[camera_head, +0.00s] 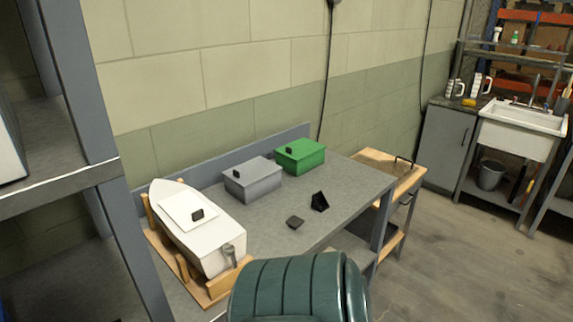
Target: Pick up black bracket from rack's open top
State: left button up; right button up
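A black triangular bracket-like piece (320,201) sits on the grey table (270,225), near its right front part. A thin black bracket-shaped piece (404,160) shows at the top of a wooden-topped rack or cart (372,156), right of the table. The top of that rack looks like a shallow recess with a wooden rim. I cannot tell which of the two black pieces is the task's bracket. Neither of my grippers is in view.
A white boat hull (215,248) rests in a wooden cradle on the table. A grey box (253,182), a green box (300,155) and a small dark block (295,222) are there too. Floor (480,260) is clear at right.

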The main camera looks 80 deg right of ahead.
aim_at(319, 202)
jog(key=z, duration=2.85)
